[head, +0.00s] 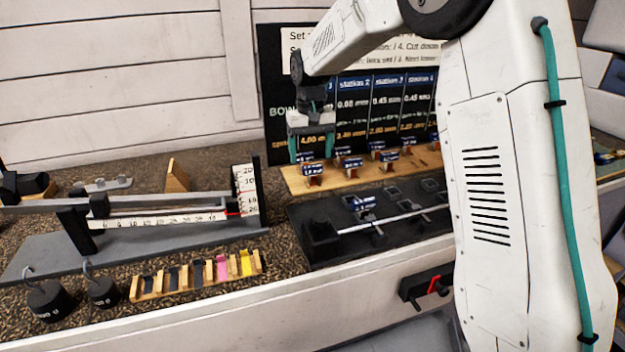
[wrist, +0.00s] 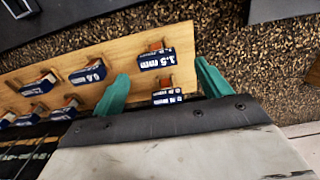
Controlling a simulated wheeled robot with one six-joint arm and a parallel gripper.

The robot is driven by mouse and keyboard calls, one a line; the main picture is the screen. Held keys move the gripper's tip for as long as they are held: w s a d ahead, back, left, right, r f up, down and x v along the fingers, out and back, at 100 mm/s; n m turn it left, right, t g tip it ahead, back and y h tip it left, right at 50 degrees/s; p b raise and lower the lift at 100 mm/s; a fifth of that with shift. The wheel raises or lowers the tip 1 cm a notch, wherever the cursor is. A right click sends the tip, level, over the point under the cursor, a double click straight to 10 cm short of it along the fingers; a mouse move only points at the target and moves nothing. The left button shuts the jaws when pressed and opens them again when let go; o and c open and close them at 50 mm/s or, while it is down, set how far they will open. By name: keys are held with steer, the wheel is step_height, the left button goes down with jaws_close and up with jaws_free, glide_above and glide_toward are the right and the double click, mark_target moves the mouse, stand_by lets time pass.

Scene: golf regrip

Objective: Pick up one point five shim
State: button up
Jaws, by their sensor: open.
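In the wrist view, a small dark-blue label reading 1.5 mm (wrist: 157,60) sits near the end of a wooden board (wrist: 120,52), with a small copper-brown piece (wrist: 156,46) at it. I cannot tell which part is the shim itself. My gripper (wrist: 162,70) is open, its teal fingers left and right of the label and apart from it. A second blue label (wrist: 167,97) lies nearer the palm, partly hidden. In the head view, my gripper (head: 309,147) hangs fingers-down over the left end of the board, with a blue-labelled block (head: 313,170) just below.
Several other labelled blocks stand on the board, such as one to the left (wrist: 88,71). A black tray (head: 325,252) lies in front of the board. A balance scale (head: 150,218), a small wooden rack (head: 195,277) and dark weights (head: 50,300) are at left. A dark sign stands behind.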

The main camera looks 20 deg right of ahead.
mark_target(312, 166)
steer(key=f, duration=0.5)
steer(key=shift+d+f, duration=0.2)
steer(key=c, duration=1.1)
steer(key=shift+o, duration=0.2)
